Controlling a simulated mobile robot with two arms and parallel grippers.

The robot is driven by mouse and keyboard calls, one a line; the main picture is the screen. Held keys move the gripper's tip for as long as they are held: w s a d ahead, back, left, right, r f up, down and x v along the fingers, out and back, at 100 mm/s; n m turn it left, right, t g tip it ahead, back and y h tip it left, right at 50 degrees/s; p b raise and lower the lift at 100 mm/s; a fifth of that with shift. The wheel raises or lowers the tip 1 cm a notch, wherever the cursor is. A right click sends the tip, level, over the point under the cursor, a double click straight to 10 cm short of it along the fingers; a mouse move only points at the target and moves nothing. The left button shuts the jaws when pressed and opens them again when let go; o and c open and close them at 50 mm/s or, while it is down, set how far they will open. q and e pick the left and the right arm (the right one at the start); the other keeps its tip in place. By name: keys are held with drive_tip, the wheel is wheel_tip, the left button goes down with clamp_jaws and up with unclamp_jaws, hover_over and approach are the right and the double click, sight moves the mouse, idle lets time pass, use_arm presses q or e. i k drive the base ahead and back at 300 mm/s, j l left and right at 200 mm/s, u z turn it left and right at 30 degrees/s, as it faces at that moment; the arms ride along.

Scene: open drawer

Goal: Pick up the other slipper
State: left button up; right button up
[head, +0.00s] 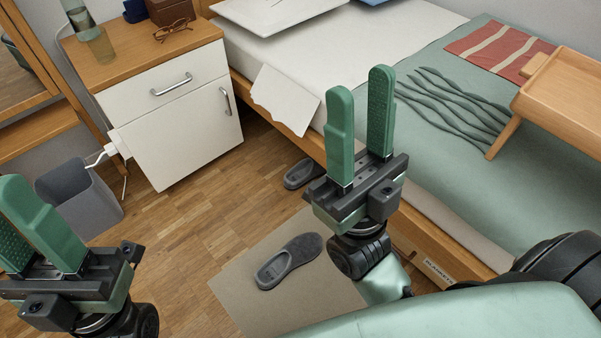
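One dark grey slipper (290,260) lies on a beige mat (236,283) on the floor. The other slipper (303,173) lies on the wood floor beside the bed, farther back, its right part hidden by the bed side or my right gripper. My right gripper (361,82) is open and empty, fingers pointing up, in front of the bed edge. In the picture it is right of both slippers, apparently above them. My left gripper (14,196) is at the lower left edge, partly cut off; its fingers look apart with nothing between them. It is far from both slippers.
The bed (446,206) fills the right side, with a wooden tray table (570,95) on it. A white nightstand (180,125) stands at the back left, a grey bin (78,198) beside it. The floor (185,235) between bin and mat is clear.

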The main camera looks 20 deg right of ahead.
sight(307, 169)
drive_tip(key=i+j+z, duration=0.1)
drive_tip(key=j, duration=0.25)
drive_tip(key=i+j+z, duration=0.1)
drive_tip(key=j, duration=0.3)
drive_tip(key=i+j+z, duration=0.1)
drive_tip(key=j, duration=0.3)
drive_tip(key=i+j+z, duration=0.1)
drive_tip(key=j, duration=0.3)
drive_tip(key=i+j+z, duration=0.1)
drive_tip(key=i, duration=0.35)
drive_tip(key=i+j+z, duration=0.1)
drive_tip(key=i+j, duration=0.15)
drive_tip(key=i, duration=0.25)
